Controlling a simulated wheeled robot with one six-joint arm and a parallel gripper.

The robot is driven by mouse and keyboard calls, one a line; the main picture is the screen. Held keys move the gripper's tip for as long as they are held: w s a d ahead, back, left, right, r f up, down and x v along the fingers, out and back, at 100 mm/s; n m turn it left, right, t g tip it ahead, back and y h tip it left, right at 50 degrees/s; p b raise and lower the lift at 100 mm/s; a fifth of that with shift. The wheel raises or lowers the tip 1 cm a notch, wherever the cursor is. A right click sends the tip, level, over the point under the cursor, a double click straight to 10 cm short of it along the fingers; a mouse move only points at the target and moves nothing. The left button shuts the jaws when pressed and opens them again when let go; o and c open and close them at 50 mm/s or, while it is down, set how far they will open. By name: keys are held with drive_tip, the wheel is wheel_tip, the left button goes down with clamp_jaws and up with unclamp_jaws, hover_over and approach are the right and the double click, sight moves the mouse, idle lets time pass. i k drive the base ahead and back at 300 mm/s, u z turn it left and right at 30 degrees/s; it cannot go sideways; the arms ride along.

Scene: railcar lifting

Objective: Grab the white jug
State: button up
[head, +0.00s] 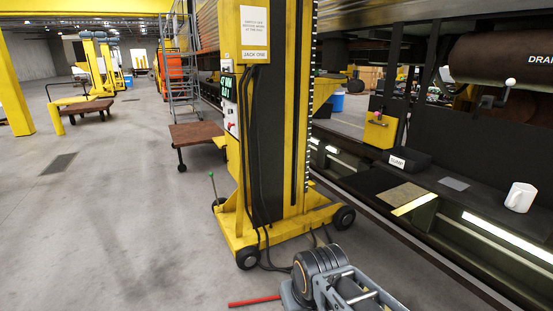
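The white jug (520,197) looks like a small mug with a handle. It stands on the dark ledge (480,205) beside the railcar at the right of the head view, close to the right edge. Part of my own arm, grey with a dark round joint, shows at the bottom centre, well to the left of the jug and apart from it. I cannot make out my gripper's fingers in this view.
A yellow lifting jack (265,130) on wheels stands in the centre. A black box (410,160), a yellow box (380,130) and flat sheets lie along the ledge. A red bar (254,301) lies on the floor. Floor at the left is mostly clear.

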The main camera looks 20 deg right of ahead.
sight(521, 196)
drive_tip(key=z, duration=0.25)
drive_tip(key=i, duration=1.6)
drive_tip(key=z, duration=1.55)
drive_tip(key=i, duration=1.1)
drive_tip(key=z, duration=1.1)
drive_tip(key=i, duration=0.2)
drive_tip(key=z, duration=0.05)
